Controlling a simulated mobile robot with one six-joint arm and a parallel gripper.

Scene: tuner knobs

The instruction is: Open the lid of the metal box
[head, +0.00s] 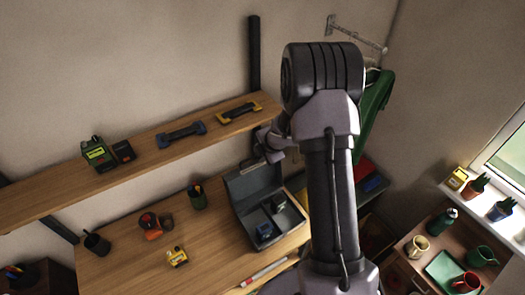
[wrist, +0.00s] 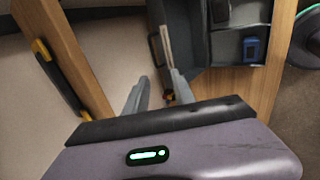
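The grey metal box (head: 287,238) stands on the workbench in the head view, with its lid (head: 253,182) raised at the back and its inside exposed. A blue item (head: 264,230) and another small item lie in it. In the wrist view the lid (wrist: 183,35) and the open box (wrist: 238,14) are at the top, with the blue item (wrist: 251,48) inside. My gripper (wrist: 160,86) has its fingers apart, close to the lid's edge. I see nothing held between them; whether a finger touches the lid I cannot tell. My arm partly covers the gripper in the head view.
A wooden shelf (head: 60,191) above the bench holds a green device (head: 97,153), a blue-handled tool (head: 181,135) and a yellow-ended tool (head: 240,111). The bench's left middle is fairly clear.

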